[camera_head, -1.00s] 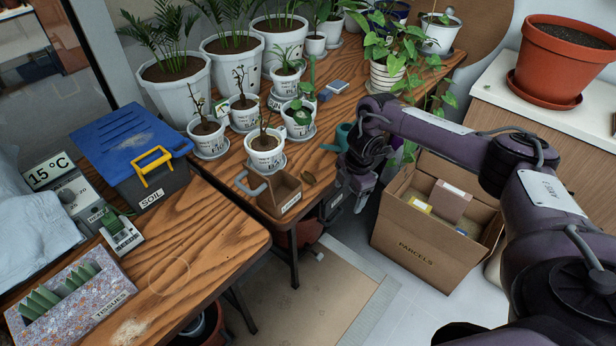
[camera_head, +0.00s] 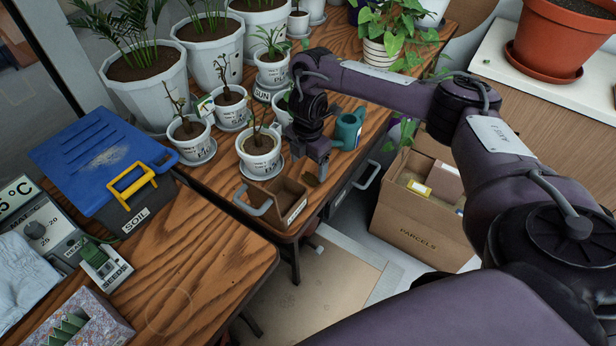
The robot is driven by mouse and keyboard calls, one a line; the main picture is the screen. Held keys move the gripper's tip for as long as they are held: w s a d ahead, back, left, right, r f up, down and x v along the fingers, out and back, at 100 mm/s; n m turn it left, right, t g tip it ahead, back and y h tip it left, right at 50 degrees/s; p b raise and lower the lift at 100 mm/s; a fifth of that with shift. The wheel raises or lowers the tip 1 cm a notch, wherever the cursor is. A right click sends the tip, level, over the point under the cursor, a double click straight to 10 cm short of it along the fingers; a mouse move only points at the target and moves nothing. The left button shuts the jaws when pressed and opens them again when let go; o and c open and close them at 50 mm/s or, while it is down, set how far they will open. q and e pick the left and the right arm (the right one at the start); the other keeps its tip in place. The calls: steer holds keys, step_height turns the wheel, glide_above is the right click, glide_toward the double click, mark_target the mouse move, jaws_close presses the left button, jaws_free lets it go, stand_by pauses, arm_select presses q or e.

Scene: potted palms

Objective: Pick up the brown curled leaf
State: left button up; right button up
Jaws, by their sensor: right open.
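The brown curled leaf (camera_head: 311,180) lies on the wooden table near its front edge, just right of a small brown box-like tray with a grey handle (camera_head: 273,197). It is partly hidden by my right gripper. My right gripper (camera_head: 320,172) points down over the leaf, open, with its fingertips close to it. I cannot tell whether they touch it. My left gripper is not in view.
A teal watering can (camera_head: 347,130) stands just right of my right gripper. Potted plants crowd the table behind, including a white pot (camera_head: 260,155) beside the tray. A cardboard parcels box (camera_head: 415,222) stands on the floor at right.

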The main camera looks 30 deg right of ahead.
mark_target(310, 179)
steer(key=f, duration=0.1)
steer(key=f+b, duration=0.1)
steer(key=shift+s+d+f, duration=0.2)
steer(key=shift+f, duration=0.15)
steer(key=shift+w+f+b, duration=0.2)
steer(key=shift+f+b, duration=0.35)
steer(key=shift+f, duration=0.8)
steer(key=shift+d+r, duration=0.1)
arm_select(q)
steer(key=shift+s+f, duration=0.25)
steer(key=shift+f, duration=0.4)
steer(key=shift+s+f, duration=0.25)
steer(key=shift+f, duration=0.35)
arm_select(e)
steer(key=c, duration=1.1)
